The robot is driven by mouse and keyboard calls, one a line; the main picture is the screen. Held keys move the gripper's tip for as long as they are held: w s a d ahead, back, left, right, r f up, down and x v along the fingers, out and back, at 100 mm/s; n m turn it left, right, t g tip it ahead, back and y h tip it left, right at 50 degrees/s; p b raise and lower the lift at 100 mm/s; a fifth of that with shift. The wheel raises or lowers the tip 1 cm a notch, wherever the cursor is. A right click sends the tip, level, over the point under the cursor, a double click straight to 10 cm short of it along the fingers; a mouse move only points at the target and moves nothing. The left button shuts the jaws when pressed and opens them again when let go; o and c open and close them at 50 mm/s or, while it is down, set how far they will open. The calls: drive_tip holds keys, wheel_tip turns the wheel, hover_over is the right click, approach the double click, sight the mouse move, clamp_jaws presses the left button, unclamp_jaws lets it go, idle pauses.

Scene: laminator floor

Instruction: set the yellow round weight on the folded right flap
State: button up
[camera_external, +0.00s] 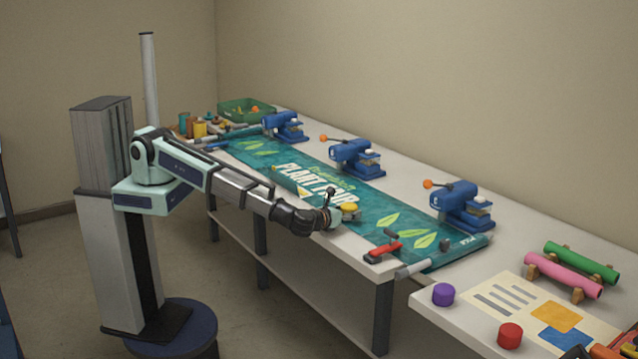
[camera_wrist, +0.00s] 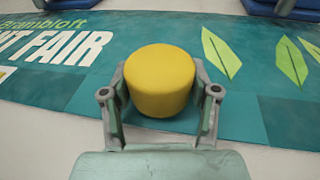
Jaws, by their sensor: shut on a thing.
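The yellow round weight (camera_external: 350,207) is in my gripper (camera_external: 341,214), over the front edge of the teal banner (camera_external: 370,204). In the wrist view the weight (camera_wrist: 160,80) sits upright between the two fingers of my gripper (camera_wrist: 160,105), which are shut on its sides. The banner lies along the table with white "PLANT FAIR" lettering and green leaves. In the wrist view a darker teal patch (camera_wrist: 290,119) shows at the banner's near edge, right of the weight; I cannot tell for sure that it is the folded right flap. The weight hides the banner behind it.
Blue presses (camera_external: 462,205) with orange knobs line the banner's far side. A red-handled tool (camera_external: 383,250) and a small dark cylinder (camera_external: 445,244) lie near its right end. A second table holds a purple weight (camera_external: 443,294), a red weight (camera_external: 510,335) and pink and green rolls (camera_external: 563,275).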

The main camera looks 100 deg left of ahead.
drive_tip(key=shift+s+f, duration=0.1)
drive_tip(key=shift+f, duration=0.4)
drive_tip(key=o, duration=1.5)
drive_tip(key=shift+f+b, duration=0.2)
drive_tip(key=shift+b, duration=0.1)
drive_tip(key=shift+c, duration=0.2)
drive_tip(key=shift+s, duration=0.1)
drive_tip(key=shift+r+p, duration=0.3)
drive_tip(key=shift+r, duration=0.3)
drive_tip(key=b+v, duration=0.2)
drive_tip(key=v, duration=1)
drive_tip(key=shift+r+b, duration=0.15)
drive_tip(key=shift+b, duration=0.2)
